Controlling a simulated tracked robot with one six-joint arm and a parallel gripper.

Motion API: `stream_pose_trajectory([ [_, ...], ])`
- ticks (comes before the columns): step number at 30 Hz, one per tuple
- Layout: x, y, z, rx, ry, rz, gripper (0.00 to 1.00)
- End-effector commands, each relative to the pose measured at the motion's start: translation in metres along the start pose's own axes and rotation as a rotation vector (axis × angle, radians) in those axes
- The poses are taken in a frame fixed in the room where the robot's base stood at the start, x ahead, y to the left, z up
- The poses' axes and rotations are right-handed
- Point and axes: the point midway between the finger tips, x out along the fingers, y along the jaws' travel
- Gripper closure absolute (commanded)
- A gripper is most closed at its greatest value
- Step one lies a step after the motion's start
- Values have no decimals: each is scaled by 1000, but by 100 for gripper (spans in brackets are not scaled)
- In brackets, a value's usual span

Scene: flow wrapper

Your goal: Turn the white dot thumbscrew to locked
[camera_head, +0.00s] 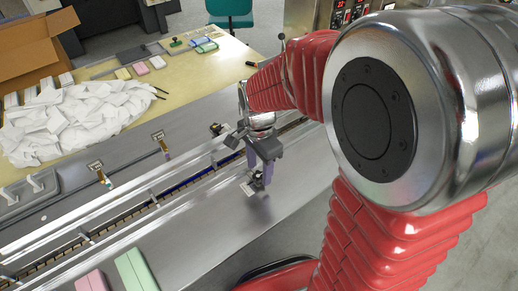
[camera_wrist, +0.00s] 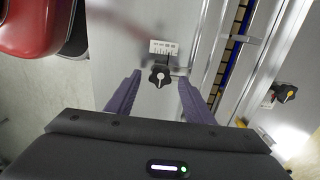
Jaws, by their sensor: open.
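The white dot thumbscrew (camera_wrist: 160,77) is a black lobed knob with a white mark on top. In the wrist view it sits between the tips of my gripper (camera_wrist: 158,84), just below a small white scale plate (camera_wrist: 163,47). The two purple fingers are apart, one on each side of the knob, with a visible gap to it. In the head view my gripper (camera_head: 264,168) points down over the metal deck at the knob, which is partly hidden by the fingers. Whether the knob is locked cannot be read.
A green block (camera_head: 136,270) and a pink block (camera_head: 92,282) lie on the near deck. White wrappers (camera_head: 75,118) heap at the back left.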

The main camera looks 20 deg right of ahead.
Motion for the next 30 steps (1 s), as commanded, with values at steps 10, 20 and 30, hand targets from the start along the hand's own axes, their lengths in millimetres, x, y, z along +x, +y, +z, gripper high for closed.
stream_pose_trajectory([
  [10,-57,0,0,0,1,-4,52],
  [20,-110,0,0,0,0,0,52],
  [30,-125,1,0,0,-1,2,52],
])
